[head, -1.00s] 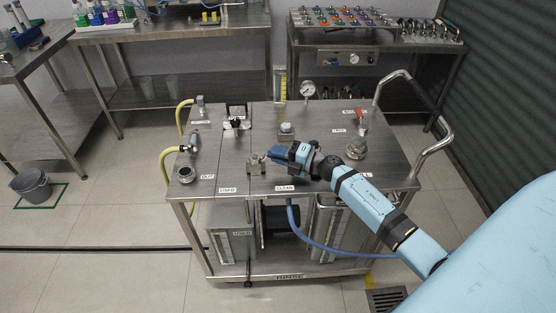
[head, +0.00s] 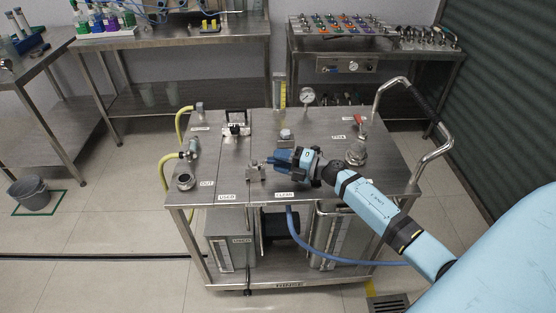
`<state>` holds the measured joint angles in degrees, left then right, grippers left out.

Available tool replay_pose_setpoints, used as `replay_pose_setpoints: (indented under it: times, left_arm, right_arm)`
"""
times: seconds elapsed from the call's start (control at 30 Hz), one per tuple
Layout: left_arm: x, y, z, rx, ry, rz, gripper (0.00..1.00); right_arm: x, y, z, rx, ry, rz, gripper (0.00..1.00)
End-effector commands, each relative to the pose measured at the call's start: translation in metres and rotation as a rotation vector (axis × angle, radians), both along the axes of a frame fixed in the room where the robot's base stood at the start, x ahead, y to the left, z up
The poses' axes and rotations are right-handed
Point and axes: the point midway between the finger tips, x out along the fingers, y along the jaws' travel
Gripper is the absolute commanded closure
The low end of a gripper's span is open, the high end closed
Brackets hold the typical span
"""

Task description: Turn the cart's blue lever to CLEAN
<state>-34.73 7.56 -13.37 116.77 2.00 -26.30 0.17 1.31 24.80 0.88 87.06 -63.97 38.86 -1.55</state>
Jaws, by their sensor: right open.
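The steel cart (head: 225,150) stands in the middle of the head view. A small metal valve (head: 255,173) sits near its front edge, between the USED label (head: 227,197) and the CLEAN label (head: 285,194). My right gripper (head: 273,163) is open just right of the valve, above the cart top and behind the CLEAN label. Its blue fingers point left toward the valve. The blue lever is hard to tell from these fingers, so its exact angle is unclear. I cannot tell whether the fingers touch it. My left gripper is not in view.
A red-handled valve (head: 360,118), a pressure gauge (head: 307,96) and a round fitting (head: 357,153) stand on the cart's right half. Yellow hoses (head: 164,167) are at its left. The push handle (head: 435,112) juts out right. Benches stand behind. A grey bucket (head: 30,191) is far left.

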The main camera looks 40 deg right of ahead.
Motion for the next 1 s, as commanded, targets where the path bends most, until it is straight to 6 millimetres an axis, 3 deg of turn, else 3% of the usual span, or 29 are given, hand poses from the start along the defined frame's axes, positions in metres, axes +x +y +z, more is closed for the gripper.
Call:
replay_pose_setpoints:
  times: [0.5, 0.7, 1.0]
  left_arm:
    - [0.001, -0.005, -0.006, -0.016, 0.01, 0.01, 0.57]
    - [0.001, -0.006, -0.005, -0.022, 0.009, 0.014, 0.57]
    - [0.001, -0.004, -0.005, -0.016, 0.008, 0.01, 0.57]
  right_arm:
    - [-0.086, -0.065, -0.001, -0.002, 0.003, 0.001, 0.6]
    - [-0.1, -0.075, 0.0, -0.001, 0.0, 0.001, 0.6]
    - [-0.102, -0.077, 0.0, -0.001, -0.001, 0.001, 0.6]
